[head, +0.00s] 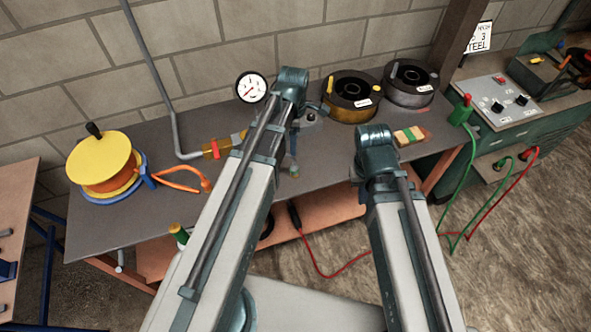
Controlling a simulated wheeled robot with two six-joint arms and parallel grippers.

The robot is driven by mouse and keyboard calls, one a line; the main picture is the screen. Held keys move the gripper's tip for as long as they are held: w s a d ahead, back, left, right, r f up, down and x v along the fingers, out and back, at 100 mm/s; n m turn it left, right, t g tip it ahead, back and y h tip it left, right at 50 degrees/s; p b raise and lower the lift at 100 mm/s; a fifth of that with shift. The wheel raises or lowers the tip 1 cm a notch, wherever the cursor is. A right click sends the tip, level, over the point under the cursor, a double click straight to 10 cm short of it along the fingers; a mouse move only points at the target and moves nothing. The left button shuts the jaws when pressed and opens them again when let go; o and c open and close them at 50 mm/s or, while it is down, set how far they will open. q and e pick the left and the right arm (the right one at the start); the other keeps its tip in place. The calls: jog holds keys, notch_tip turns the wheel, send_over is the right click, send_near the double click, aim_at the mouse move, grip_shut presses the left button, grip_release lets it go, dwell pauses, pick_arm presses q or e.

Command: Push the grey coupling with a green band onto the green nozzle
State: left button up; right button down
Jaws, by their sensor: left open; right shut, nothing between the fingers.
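My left arm reaches up over the middle of the bench, and its own links hide its gripper. My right arm rises at the right, and its gripper is also hidden behind its links. I cannot make out the grey coupling with a green band. A small green-topped piece with a brass-coloured part (178,235) shows at the front edge of the bench, beside my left arm. I cannot tell whether it is the green nozzle.
On the dark bench (115,222) are a yellow and orange reel (103,165), a brass piece with a red band (215,149), two wire spools (350,97) and a banded block (411,135). A pressure gauge (251,87) stands behind. A green machine (500,105) with hanging cables is at right.

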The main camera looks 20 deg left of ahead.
aim_at(295, 165)
pick_arm(q)
jog(key=shift+f+b, duration=4.25)
notch_tip(295, 165, down, 5)
jog(key=b, duration=0.5)
jog(key=shift+d+f, duration=0.1)
jog(key=shift+f, duration=0.1)
jog(key=shift+r, duration=0.1)
jog(key=shift+c, duration=0.3)
grip_shut()
